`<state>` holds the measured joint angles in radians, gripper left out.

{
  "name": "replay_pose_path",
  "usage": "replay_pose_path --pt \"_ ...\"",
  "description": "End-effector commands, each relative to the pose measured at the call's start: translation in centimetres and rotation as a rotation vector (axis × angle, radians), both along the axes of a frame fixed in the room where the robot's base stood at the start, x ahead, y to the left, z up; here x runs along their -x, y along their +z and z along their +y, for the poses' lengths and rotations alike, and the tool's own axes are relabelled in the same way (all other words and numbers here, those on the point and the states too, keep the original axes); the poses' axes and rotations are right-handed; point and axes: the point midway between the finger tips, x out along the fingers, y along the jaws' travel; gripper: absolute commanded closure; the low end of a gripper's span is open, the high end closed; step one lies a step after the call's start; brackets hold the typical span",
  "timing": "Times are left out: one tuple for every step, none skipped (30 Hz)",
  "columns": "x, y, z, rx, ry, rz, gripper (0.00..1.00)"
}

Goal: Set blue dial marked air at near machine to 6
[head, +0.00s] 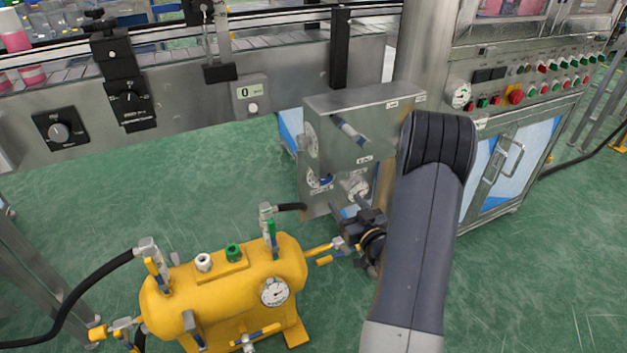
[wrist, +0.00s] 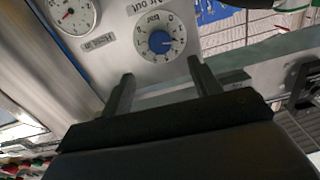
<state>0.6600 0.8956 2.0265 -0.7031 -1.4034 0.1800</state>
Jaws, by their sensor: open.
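The blue dial (wrist: 159,42) sits in a white round scale marked "bar" on a metal panel in the wrist view. Its scale numbers are too small to read surely, and so is the setting. In the head view a blue knob (head: 326,181) shows at the lower left face of the grey machine box (head: 350,118). My gripper (wrist: 160,72) is open and empty. Its two fingers point toward the dial, one on each side of its lower part in the picture, and appear apart from it. In the head view my gripper (head: 347,211) is just below the box.
A pressure gauge (wrist: 72,14) is beside the dial. A yellow tank (head: 225,290) with valves and hoses stands at lower left. A steel conveyor frame (head: 190,95) runs behind. A control cabinet (head: 515,110) stands at right. Green floor is open at left.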

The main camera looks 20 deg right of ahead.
Motion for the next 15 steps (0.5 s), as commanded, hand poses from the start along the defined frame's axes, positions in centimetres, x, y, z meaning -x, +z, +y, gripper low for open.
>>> replay_pose_path --pt "-0.5 0.0 0.1 0.001 0.003 -0.002 0.41" --pt "-0.9 0.0 0.2 0.002 0.005 -0.003 0.41" --pt "-1.5 -0.1 0.2 0.002 0.005 -0.003 0.41" --pt "-2.0 -0.1 0.2 0.002 0.005 -0.003 0.41" --pt "-2.6 0.0 0.3 0.002 0.006 -0.004 0.41" --pt "-3.4 -0.1 0.3 0.003 0.006 -0.003 0.41" --pt "-4.0 -0.1 0.3 0.003 0.006 -0.003 0.41" --pt "-4.6 -0.1 0.4 0.002 0.006 -0.003 0.41" --pt "-5.3 -0.1 0.4 0.002 0.006 -0.003 0.41" --pt "-5.9 -0.1 0.4 0.003 0.006 -0.002 0.41" --pt "-6.5 -0.2 0.4 0.003 0.006 -0.001 0.41" --pt "-7.2 -0.1 0.4 0.002 0.005 -0.002 0.41" --pt "-7.7 -0.1 0.5 0.001 0.005 -0.001 0.41" --pt "-8.1 -0.1 0.5 0.001 0.006 -0.001 0.41" --pt "-8.7 -0.2 0.5 0.002 0.005 0.000 0.41"
